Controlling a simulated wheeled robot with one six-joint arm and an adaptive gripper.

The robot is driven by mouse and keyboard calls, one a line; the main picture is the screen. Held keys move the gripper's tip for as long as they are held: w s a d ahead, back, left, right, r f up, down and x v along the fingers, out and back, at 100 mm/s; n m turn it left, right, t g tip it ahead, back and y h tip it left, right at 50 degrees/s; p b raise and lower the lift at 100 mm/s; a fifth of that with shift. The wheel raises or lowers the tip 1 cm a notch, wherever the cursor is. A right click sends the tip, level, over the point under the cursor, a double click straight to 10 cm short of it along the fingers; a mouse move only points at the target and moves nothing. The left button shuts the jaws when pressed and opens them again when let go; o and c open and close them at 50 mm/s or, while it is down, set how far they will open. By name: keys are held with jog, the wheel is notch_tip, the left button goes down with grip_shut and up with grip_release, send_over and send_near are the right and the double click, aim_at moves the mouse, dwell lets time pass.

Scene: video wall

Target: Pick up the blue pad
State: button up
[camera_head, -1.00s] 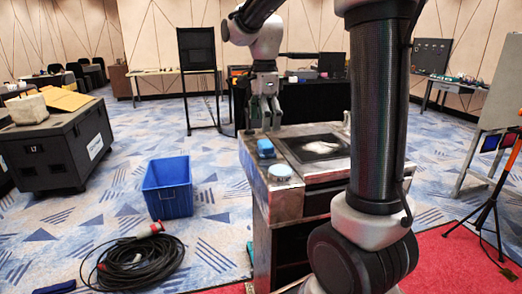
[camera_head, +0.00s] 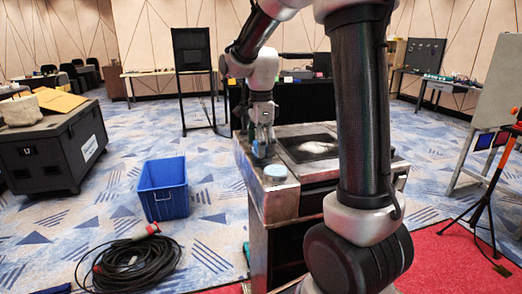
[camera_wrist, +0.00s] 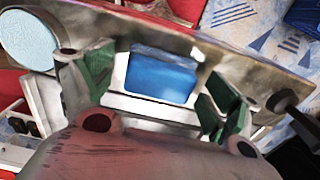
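The blue pad (camera_wrist: 160,78) is a small blue block lying on the worn metal top of a cabinet (camera_head: 281,201). In the wrist view it sits between the two green-lined fingers of my gripper (camera_wrist: 152,90), with a gap on either side. The fingers are spread and hold nothing. In the head view my gripper (camera_head: 262,138) is lowered over the left part of the cabinet top, and it hides part of the pad (camera_head: 259,153). Whether the fingertips touch the top cannot be told.
A round light-blue item (camera_head: 275,172) stands on the cabinet top in front of the pad. A dark recessed panel with a white patch (camera_head: 318,148) is to the right. A blue bin (camera_head: 163,195) and a coiled black cable (camera_head: 130,263) lie on the floor at left.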

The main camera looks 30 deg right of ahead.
jog(key=c, duration=0.8)
jog(key=shift+o, duration=0.2)
jog(key=shift+r, duration=0.1)
